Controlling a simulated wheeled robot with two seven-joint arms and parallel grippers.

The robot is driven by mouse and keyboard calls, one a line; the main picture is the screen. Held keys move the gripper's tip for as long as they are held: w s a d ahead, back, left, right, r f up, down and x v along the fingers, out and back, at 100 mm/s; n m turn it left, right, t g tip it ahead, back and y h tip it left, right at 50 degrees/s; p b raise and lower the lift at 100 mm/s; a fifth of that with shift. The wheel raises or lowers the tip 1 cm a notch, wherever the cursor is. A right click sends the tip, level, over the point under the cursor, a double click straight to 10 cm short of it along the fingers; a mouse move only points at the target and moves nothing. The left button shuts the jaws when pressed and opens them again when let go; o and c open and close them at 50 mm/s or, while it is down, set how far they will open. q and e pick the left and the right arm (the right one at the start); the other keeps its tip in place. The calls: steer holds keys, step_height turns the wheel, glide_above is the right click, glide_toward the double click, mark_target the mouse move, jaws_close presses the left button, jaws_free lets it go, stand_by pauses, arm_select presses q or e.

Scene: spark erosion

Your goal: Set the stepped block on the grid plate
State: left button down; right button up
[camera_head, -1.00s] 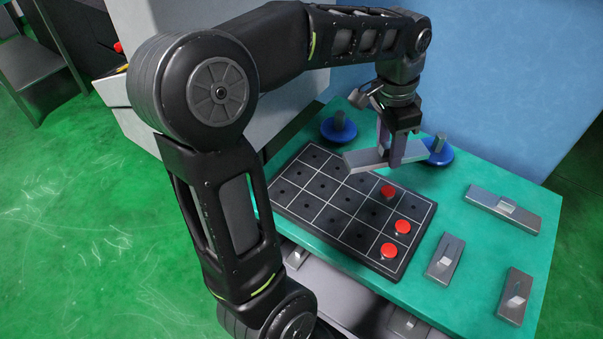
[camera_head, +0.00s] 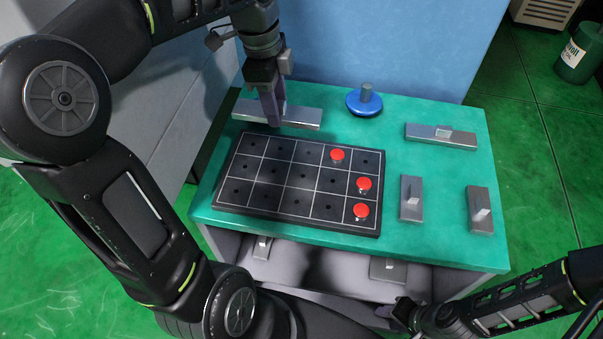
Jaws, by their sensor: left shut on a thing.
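My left gripper (camera_head: 270,112) is shut on a long grey metal bar with a raised part, which looks like the stepped block (camera_head: 302,117). The fingers hide the bar's middle. The bar lies crosswise at the back edge of the black grid plate (camera_head: 228,192), towards its left; I cannot tell its exact height. The grid plate lies on the green table top, with white lines, dark holes and three red buttons on its right side, one (camera_head: 337,155) in the back row. My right gripper (camera_head: 397,314) is low at the front right, dark and small, its jaws unclear.
A blue knobbed disc (camera_head: 365,102) stands behind the plate. A long grey stepped piece (camera_head: 440,136) and two short ones (camera_head: 411,198) (camera_head: 480,210) lie on the table (camera_head: 450,175) at right. More grey pieces (camera_head: 262,247) (camera_head: 388,268) sit on the lower shelf. A blue wall rises behind.

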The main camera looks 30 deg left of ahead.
arm_select(q)
glide_above(282, 149)
steer(key=shift+a+f, duration=0.15)
steer(key=shift+f, duration=1.4)
steer(key=shift+a+f, duration=0.1)
steer(key=shift+f, duration=1.45)
steer(key=shift+f, duration=1.85)
steer(key=shift+f, duration=0.2)
steer(key=c, duration=0.8)
jaws_free()
steer(key=shift+o, duration=0.2)
steer(key=shift+r, duration=0.1)
steer(key=r, duration=0.4)
steer(key=a+r, duration=0.1)
steer(key=r, duration=0.7)
steer(key=shift+s+a, duration=0.15)
steer(key=shift+s, duration=0.15)
